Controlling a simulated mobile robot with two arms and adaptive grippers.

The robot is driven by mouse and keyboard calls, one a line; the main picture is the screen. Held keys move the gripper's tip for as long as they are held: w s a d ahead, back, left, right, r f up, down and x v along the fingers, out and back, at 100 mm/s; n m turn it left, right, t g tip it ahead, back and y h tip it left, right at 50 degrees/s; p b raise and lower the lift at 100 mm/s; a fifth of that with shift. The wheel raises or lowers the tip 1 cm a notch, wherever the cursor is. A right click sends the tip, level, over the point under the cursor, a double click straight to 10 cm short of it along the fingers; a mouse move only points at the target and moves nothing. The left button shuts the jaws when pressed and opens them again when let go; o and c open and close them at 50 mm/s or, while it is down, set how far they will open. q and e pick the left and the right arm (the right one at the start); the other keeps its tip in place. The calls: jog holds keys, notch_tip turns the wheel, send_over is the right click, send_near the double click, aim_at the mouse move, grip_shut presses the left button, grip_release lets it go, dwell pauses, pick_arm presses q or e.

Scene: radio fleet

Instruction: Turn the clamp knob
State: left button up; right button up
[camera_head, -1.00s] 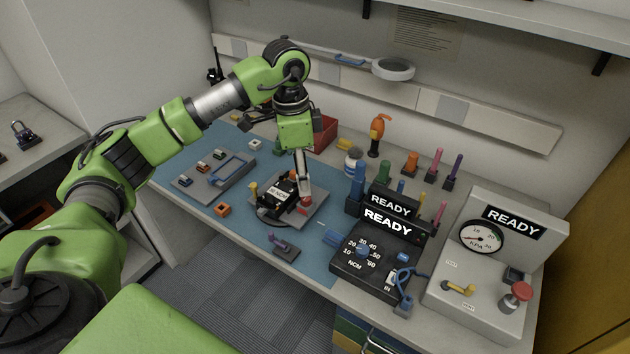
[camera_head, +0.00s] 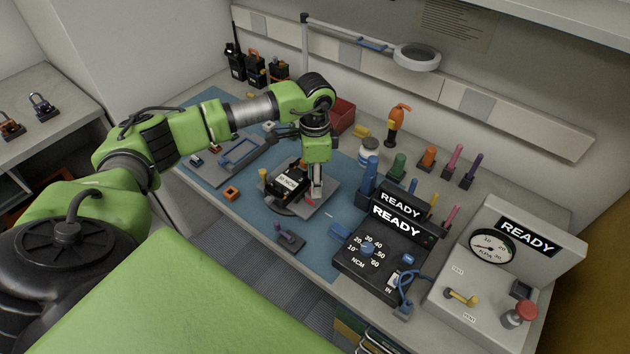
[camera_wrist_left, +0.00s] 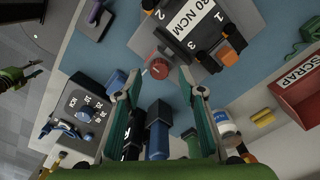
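The red clamp knob (camera_wrist_left: 160,68) lies between the two teal fingers of my left gripper (camera_wrist_left: 159,76) in the left wrist view. The fingers are apart, and I see no clear contact with the knob. In the head view my left gripper (camera_head: 316,194) points down at the near right side of the clamp fixture, largely hiding the knob. A black unit (camera_head: 290,184) with a white NCM label sits on the fixture's grey plate (camera_head: 322,193). A small green part with dark prongs shows at the left edge of the wrist view; I cannot tell if it is my right gripper.
The black NCM tester (camera_head: 380,262) and READY displays stand right of the fixture. A gauge box (camera_head: 485,275) is farther right. A blue bottle-like post (camera_head: 368,180) and several coloured tools stand behind.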

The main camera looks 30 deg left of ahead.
pick_arm(q)
jog(key=shift+f, duration=1.05)
grip_shut()
pick_arm(e)
jog(key=shift+w+r, duration=0.1)
jog(key=shift+r, duration=0.2)
